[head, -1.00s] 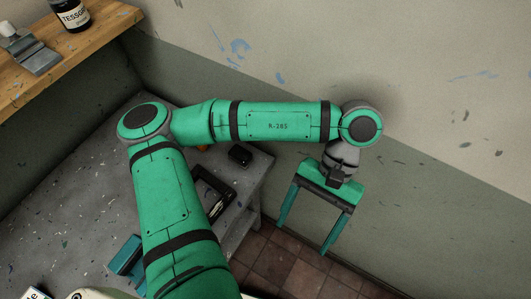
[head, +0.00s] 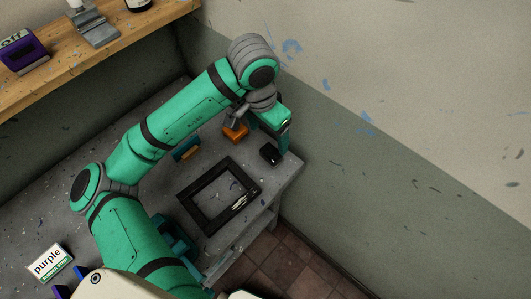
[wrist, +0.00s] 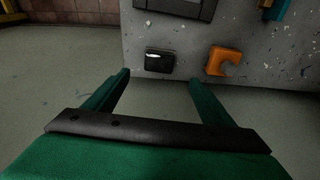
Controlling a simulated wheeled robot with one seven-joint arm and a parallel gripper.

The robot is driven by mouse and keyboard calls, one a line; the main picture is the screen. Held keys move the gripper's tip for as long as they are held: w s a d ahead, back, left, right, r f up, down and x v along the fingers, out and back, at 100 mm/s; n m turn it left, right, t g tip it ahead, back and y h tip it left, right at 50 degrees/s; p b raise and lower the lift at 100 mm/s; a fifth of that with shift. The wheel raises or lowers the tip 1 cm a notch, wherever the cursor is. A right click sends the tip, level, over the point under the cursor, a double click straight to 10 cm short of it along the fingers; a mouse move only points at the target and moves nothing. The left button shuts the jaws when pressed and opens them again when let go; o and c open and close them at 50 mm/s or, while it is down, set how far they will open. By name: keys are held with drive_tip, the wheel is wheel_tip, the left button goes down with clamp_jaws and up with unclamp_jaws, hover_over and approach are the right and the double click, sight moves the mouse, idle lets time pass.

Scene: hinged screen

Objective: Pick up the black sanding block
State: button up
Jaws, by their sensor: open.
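The black sanding block (head: 270,155) is a small dark block lying near the right edge of the grey workbench. It also shows in the wrist view (wrist: 159,60), just beyond the fingertips and roughly in line with the gap between them. My green gripper (head: 271,138) is open and empty above the bench's far right corner, close to the block. In the wrist view my gripper (wrist: 159,78) has both fingers spread, with nothing between them. The block appears apart from the fingers; the exact height gap cannot be told.
An orange notched piece (wrist: 222,61) lies beside the block. A black frame (head: 183,196) lies on the workbench (head: 275,187) nearer me. A blue and orange item (head: 187,148) lies left of it. A wooden shelf (head: 95,60) and walls bound the back and right.

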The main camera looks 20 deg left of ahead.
hover_over(271, 151)
drive_tip(key=f, duration=0.4)
drive_tip(key=shift+s+a+f, duration=0.2)
drive_tip(key=shift+a+f, duration=0.1)
drive_tip(key=shift+w+d+f, duration=0.1)
drive_tip(key=shift+d+f, duration=0.1)
drive_tip(key=shift+f, duration=1.25)
drive_tip(key=shift+w+d+f, duration=0.1)
drive_tip(key=shift+d+f, duration=0.05)
drive_tip(key=shift+f, duration=1.3)
drive_tip(key=c, duration=1.2)
